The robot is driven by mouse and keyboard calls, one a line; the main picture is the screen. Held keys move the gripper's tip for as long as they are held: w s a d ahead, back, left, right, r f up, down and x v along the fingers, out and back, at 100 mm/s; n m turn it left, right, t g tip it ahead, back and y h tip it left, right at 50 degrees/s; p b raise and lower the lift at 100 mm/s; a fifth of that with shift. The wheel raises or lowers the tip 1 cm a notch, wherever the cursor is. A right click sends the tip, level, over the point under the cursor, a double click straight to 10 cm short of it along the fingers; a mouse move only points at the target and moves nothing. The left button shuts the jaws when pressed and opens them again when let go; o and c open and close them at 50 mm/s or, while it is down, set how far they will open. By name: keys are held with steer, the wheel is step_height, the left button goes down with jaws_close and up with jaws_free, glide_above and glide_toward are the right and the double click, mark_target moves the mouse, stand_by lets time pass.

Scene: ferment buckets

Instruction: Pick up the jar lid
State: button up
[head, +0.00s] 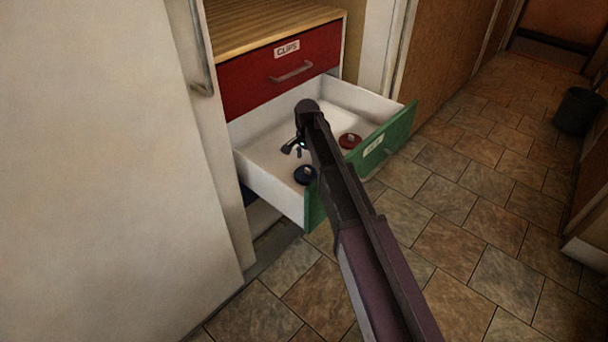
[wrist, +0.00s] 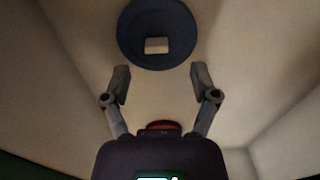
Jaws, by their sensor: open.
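A dark blue round lid with a pale knob (head: 304,175) lies in the open green-fronted drawer, near its left front. It also shows in the wrist view (wrist: 140,50), just beyond my fingertips. A red round lid with a pale knob (head: 349,141) lies farther right in the drawer. Its red edge (wrist: 158,125) shows in the wrist view, mostly hidden behind my gripper's body. The pictures do not tell which one is the jar lid. My gripper (wrist: 160,77) is open and empty, its fingers apart. In the head view my gripper (head: 294,149) is over the drawer.
The drawer's green front (head: 382,146) and white walls (head: 270,187) surround the lids. Above it is a shut red drawer labelled CLIPS (head: 275,80) under a wooden top (head: 260,25). A white door (head: 100,150) stands at left. Tiled floor (head: 480,210) is open at right, with a dark bin (head: 578,110).

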mark_target(308, 169)
steer(key=shift+d+f+b, duration=0.15)
steer(key=shift+f+b, duration=2.3)
steer(key=shift+f, duration=0.1)
steer(key=c, duration=0.9)
